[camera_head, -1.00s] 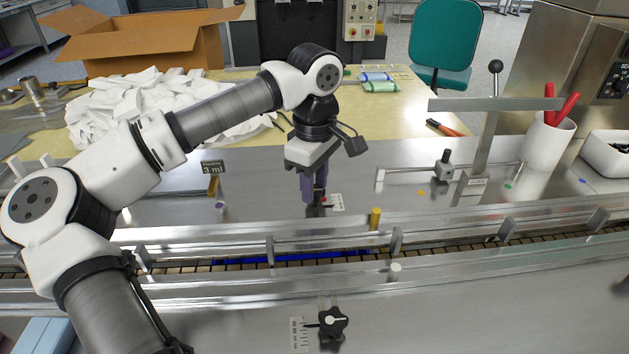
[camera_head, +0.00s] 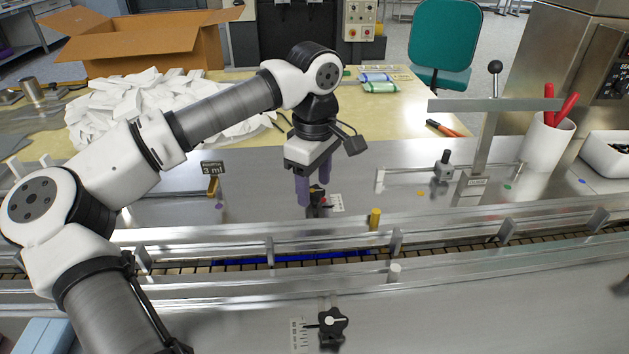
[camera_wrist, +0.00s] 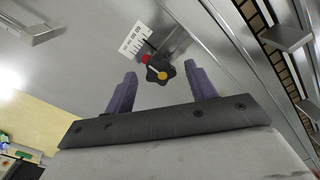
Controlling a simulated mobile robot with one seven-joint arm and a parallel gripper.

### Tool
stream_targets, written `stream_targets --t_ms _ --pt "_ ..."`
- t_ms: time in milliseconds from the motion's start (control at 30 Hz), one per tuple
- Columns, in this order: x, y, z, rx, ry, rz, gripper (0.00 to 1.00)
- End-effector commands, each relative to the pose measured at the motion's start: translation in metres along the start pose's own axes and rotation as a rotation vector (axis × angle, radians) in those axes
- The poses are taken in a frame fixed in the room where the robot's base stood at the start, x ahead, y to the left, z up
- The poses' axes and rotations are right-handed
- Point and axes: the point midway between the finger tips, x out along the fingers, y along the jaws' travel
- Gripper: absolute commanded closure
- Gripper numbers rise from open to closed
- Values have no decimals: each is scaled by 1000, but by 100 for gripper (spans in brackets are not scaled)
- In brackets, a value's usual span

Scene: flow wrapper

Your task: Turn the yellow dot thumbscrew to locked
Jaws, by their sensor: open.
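The yellow dot thumbscrew (camera_wrist: 161,73) is a black lobed knob with a yellow mark on its top. In the wrist view it sits beyond my fingertips, roughly between their lines. A red dot (camera_wrist: 145,58) and a white scale plate (camera_wrist: 133,40) lie beside it. In the head view the thumbscrew (camera_head: 317,191) is small and partly hidden by my gripper (camera_head: 313,184). My gripper (camera_wrist: 164,80) points down with its two purple fingers spread apart around or just above the knob. Nothing is between the fingers; contact with the knob does not show.
A conveyor guide rail (camera_head: 440,223) with a yellow post (camera_head: 375,219) runs in front. A second black knob (camera_head: 332,322) is on the near panel.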

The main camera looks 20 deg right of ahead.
Motion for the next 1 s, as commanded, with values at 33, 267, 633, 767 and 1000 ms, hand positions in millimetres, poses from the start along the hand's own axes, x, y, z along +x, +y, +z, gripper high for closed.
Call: stream_targets --t_ms 33,267,633,767,1000 --pt "-5 0 0 0 1 1 44" --pt "-49 1 0 -1 3 4 44" --pt "-122 0 0 0 2 3 44" --pt "-133 0 0 1 1 2 44" --pt "-136 0 0 1 0 1 44"
